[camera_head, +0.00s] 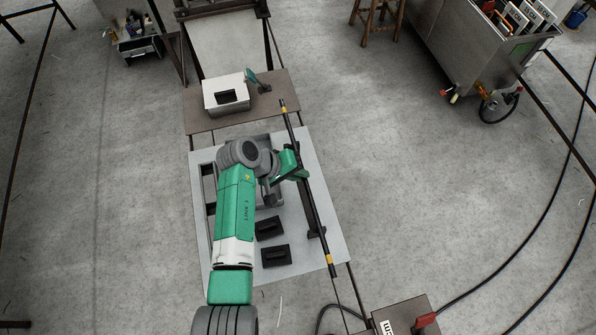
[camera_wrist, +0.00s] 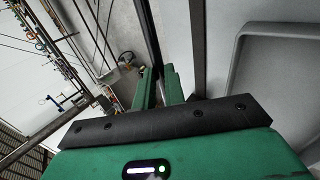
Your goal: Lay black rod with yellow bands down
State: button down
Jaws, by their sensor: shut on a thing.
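The long black rod with yellow bands (camera_head: 314,212) runs along the right side of the light table (camera_head: 335,245). One yellow band shows near each end. My gripper (camera_head: 300,173) is shut on the rod around its upper-middle part. In the wrist view, the dark rod (camera_wrist: 150,35) runs up from between the two green fingers (camera_wrist: 158,82). A small black support (camera_head: 317,232) stands beside the rod's lower part at the table's right edge. I cannot tell whether the rod touches it.
Black blocks (camera_head: 276,256) and a grey tray (camera_head: 270,192) are on the table, the tray partly hidden by my arm. A white box (camera_head: 226,93) stands on a brown board beyond. A metal cart (camera_head: 470,50) is at upper right.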

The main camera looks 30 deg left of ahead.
notch_tip(320, 180, down, 5)
jog(key=b, duration=0.3)
jog(key=shift+f, duration=0.15)
jog(key=c, duration=1.4)
grip_release()
jog(key=v, duration=0.8)
jog(key=shift+p, duration=0.3)
